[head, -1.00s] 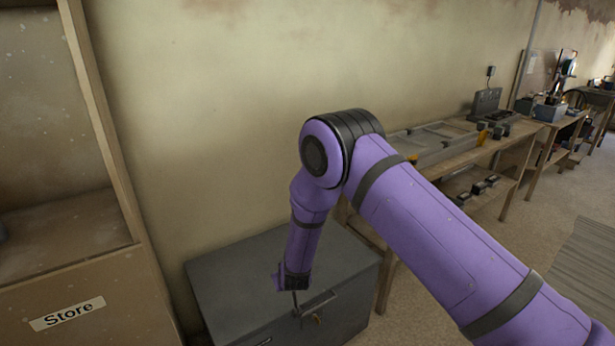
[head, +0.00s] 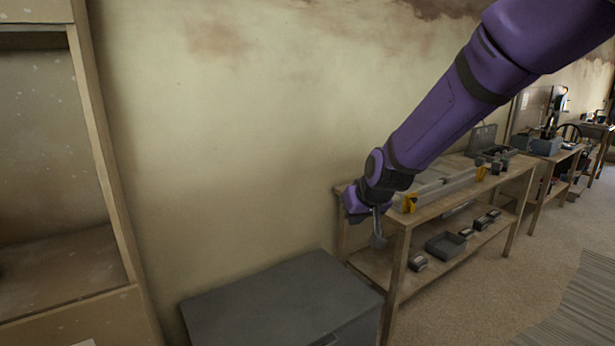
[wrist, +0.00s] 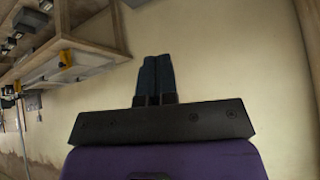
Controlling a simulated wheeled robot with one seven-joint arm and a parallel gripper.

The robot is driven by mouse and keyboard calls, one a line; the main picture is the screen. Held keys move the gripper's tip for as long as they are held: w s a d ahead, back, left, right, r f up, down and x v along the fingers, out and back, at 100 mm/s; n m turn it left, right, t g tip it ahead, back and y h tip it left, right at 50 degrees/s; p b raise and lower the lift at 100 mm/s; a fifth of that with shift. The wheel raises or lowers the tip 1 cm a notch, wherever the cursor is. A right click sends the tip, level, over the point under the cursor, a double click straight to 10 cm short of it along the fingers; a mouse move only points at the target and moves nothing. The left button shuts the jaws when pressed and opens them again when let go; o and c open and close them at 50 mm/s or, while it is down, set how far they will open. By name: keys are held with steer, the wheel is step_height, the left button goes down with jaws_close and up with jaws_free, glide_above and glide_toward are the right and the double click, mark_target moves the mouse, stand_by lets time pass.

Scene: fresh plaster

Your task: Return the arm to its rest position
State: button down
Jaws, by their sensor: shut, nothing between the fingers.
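My purple arm reaches in from the upper right of the head view. My gripper (head: 378,232) hangs at its end, in front of the near left end of a wooden workbench and above the right back part of a grey chest. In the wrist view my gripper (wrist: 155,62) shows its two dark fingers side by side, closed together. Nothing is between them, and they point toward bare wall.
The grey chest (head: 275,297) stands below, its lid down. The wooden workbench (head: 420,215) carries clamps and a long grey piece, with small boxes and a tray (head: 445,245) on its lower shelf. A wooden cabinet (head: 105,170) stands at left. Floor is free at right.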

steer(key=s+d+r, duration=0.8)
steer(key=s+r, duration=0.1)
steer(key=s+d+r+m+h, duration=0.1)
steer(key=s+d, duration=0.2)
steer(key=s, duration=0.5)
steer(key=s+d+r+m+h, duration=0.1)
steer(key=s+d, duration=0.3)
steer(key=s, duration=0.4)
steer(key=s+d+r+m+g, duration=0.1)
steer(key=s+d, duration=0.3)
steer(key=s, duration=0.4)
steer(key=shift+s+d+r+h, duration=0.25)
steer(key=shift+s+r+h, duration=0.15)
steer(key=shift+r, duration=0.45)
